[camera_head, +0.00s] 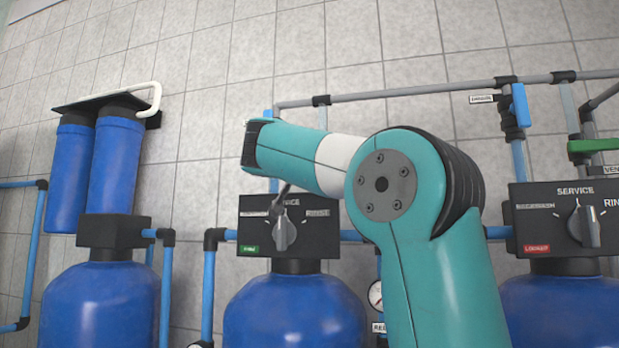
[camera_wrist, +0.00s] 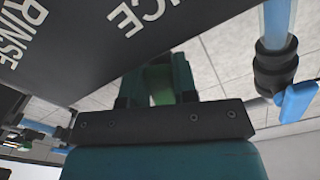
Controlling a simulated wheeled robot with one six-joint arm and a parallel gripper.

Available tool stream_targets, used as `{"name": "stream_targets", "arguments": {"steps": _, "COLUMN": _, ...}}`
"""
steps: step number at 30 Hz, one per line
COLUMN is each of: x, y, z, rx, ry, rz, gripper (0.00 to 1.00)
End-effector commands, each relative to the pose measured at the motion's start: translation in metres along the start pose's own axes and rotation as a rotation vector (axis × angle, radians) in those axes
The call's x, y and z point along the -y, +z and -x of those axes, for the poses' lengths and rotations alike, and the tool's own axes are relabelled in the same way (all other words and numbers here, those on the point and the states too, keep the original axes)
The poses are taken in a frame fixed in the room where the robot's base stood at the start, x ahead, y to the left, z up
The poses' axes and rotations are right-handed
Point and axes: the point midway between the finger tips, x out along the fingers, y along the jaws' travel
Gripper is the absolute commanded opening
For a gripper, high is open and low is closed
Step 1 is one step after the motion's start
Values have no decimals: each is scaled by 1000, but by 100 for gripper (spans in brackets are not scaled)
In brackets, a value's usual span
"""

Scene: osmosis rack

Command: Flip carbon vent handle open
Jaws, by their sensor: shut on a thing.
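In the wrist view my gripper (camera_wrist: 165,78) reaches up beneath a dark panel. Its fingers are shut on a green handle (camera_wrist: 160,90), of which only a small part shows between them. In the head view my teal arm bends to the left across the middle, and it hides the gripper and the held handle. Another green handle (camera_head: 594,145) shows at the right edge, lying level above a partly cut-off label that begins "VEN". I cannot read a carbon label anywhere.
A dark panel (camera_wrist: 90,35) with SERVICE and RINSE lettering hangs close over my gripper. A blue valve handle (camera_wrist: 297,101) is to its right. In the head view, a knob panel (camera_head: 260,237) tops the middle blue tank (camera_head: 290,315); another panel (camera_head: 530,215) stands right.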

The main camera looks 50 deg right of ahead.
Motion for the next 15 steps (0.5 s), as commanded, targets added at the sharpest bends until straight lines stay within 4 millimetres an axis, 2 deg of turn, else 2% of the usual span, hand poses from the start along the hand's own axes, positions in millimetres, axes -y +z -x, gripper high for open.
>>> {"name": "stream_targets", "arguments": {"steps": 6, "x": -6, "y": -4, "z": 0, "rx": -5, "ry": -2, "rz": 179, "gripper": 3}}
{"name": "stream_targets", "arguments": {"steps": 15, "x": -11, "y": -6, "z": 0, "rx": -7, "ry": -3, "rz": 353, "gripper": 3}}
